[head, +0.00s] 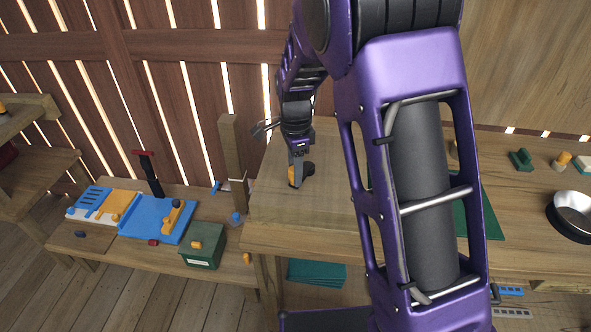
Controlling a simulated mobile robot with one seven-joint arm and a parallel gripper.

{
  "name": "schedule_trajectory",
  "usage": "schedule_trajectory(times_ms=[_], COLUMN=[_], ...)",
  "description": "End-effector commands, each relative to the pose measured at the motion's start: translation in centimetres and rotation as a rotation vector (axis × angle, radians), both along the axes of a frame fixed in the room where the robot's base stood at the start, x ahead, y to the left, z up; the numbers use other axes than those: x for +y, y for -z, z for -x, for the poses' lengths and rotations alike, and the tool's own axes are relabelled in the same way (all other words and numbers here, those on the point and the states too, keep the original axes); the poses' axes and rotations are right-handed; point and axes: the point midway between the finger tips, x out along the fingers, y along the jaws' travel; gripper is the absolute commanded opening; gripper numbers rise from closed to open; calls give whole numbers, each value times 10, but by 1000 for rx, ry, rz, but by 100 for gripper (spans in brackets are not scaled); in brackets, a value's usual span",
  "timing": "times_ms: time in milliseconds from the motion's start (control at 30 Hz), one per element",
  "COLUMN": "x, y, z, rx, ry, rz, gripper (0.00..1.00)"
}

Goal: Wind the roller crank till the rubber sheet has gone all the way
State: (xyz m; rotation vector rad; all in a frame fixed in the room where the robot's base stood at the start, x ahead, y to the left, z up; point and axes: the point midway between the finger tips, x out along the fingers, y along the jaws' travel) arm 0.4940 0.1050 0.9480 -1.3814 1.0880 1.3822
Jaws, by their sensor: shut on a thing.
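My gripper (297,177) points down at the left part of the main wooden table. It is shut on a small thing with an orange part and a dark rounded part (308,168). The fingers hide much of this thing, so I cannot tell whether it is the roller crank. A flat dark green sheet (486,212) lies on the table at the right, partly hidden behind my arm. I cannot tell whether it is the rubber sheet. No roller shows clearly; my arm covers the middle of the table.
A low bench at the left holds a blue board (148,228), an upright black bar with a red top (148,172) and a green box (203,252). A wooden post (232,150) stands beside the table. A metal bowl (572,212) sits far right. Teal sheets (317,274) lie below.

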Motion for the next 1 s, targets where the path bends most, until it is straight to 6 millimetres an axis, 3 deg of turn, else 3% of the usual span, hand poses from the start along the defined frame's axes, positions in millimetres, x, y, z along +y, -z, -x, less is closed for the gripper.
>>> schedule_trajectory(times_ms=[33, 67, 200, 467, 633, 767, 1000], x=[1, 1, 0, 0, 0, 0, 0], y=[-1, -1, -1, 0, -12, -36, -96], z=[-1, -1, -1, 0, -1, -1, -1], rx=[-3, -3, -3, -1, -4, -6, -7], ry=[-1, -1, -1, -2, -2, -2, -1], rz=[-2, -2, -2, 0, -1, -1, -2], gripper=[0, 46, 71, 71, 71, 71, 71])
